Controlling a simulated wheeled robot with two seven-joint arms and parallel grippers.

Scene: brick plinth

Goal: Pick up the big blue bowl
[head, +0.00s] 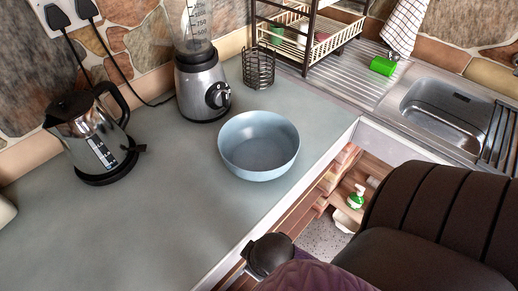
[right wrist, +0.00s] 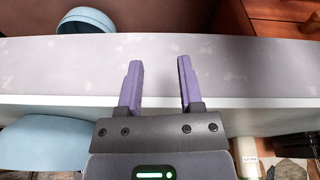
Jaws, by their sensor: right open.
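The big blue bowl (head: 259,146) stands upright and empty on the grey-green countertop, near the counter's front edge in the head view. My right gripper (right wrist: 160,64) shows in the right wrist view, its two purple fingers apart and nothing between them. A pale band with a straight edge, which looks like a counter edge, lies behind the fingers. A blue rounded rim (right wrist: 86,20) shows at the top left of that view, apart from the fingers; I cannot tell if it is the same bowl. My left gripper is not in view.
A kettle (head: 93,137) stands left of the bowl. A blender (head: 200,85) and a wire holder (head: 258,68) stand behind it. A dish rack (head: 305,35), green cup (head: 383,65) and sink (head: 445,108) are at right.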

